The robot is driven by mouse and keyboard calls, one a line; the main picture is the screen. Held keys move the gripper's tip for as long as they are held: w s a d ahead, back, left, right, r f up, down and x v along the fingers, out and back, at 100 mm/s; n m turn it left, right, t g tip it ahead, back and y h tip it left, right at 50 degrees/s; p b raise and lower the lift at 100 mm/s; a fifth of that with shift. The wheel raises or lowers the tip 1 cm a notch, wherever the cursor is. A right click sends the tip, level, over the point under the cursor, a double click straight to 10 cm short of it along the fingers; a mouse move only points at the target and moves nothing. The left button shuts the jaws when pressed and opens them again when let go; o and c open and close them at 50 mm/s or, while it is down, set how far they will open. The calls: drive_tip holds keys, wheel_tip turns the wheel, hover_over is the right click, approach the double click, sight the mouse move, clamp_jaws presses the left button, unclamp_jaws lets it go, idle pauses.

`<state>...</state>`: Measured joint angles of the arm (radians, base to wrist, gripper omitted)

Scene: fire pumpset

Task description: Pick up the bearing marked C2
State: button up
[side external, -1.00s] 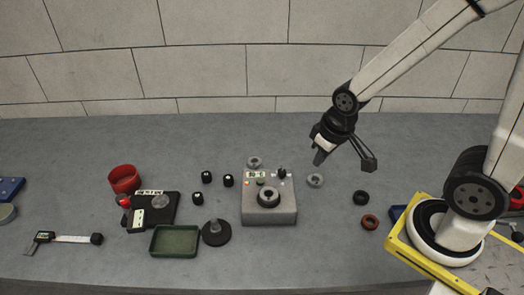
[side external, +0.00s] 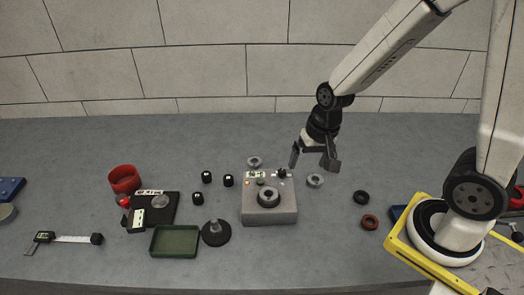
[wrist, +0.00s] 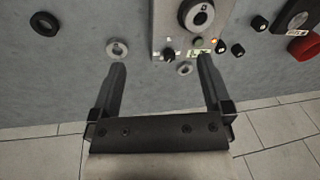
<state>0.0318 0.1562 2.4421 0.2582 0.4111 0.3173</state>
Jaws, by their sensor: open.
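Two small grey ring-shaped bearings lie on the bench; I cannot read a C2 mark on either. One bearing (side external: 315,180) is right of the grey tester box, and in the wrist view this bearing (wrist: 117,49) shows just beyond the left fingertip. The other bearing (side external: 254,162) is behind the box, and in the wrist view this bearing (wrist: 184,68) shows between the fingers, nearer the right one. A third ring (side external: 268,196) sits on the box. My gripper (side external: 312,165) is open and empty above the bench; its fingers (wrist: 160,65) also show in the wrist view.
The tester box (side external: 270,216) has a black knob and lights. A black ring (side external: 361,198) and a red-brown ring (side external: 370,222) lie to the right. Black caps (side external: 228,181), a green tray (side external: 175,242) and a red cup (side external: 124,180) are to the left.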

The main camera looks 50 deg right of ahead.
sight(271, 190)
drive_tip(key=shift+w+a+f+m+y, duration=0.55)
drive_tip(key=shift+w+f+m, duration=0.6)
drive_tip(key=shift+m, duration=1.25)
drive_tip(key=shift+w+a+f+m+y, duration=0.5)
drive_tip(key=shift+w+f+m, duration=0.7)
drive_tip(key=shift+m, duration=1.2)
drive_tip(key=shift+w+a+f+m+y, duration=0.55)
drive_tip(key=shift+w+f+m, duration=0.6)
drive_tip(key=shift+m, duration=1.25)
drive_tip(key=shift+s+f, duration=0.15)
drive_tip(key=shift+f, duration=0.1)
drive_tip(key=shift+x, duration=2.45)
drive_tip(key=shift+s, duration=0.15)
clamp_jaws()
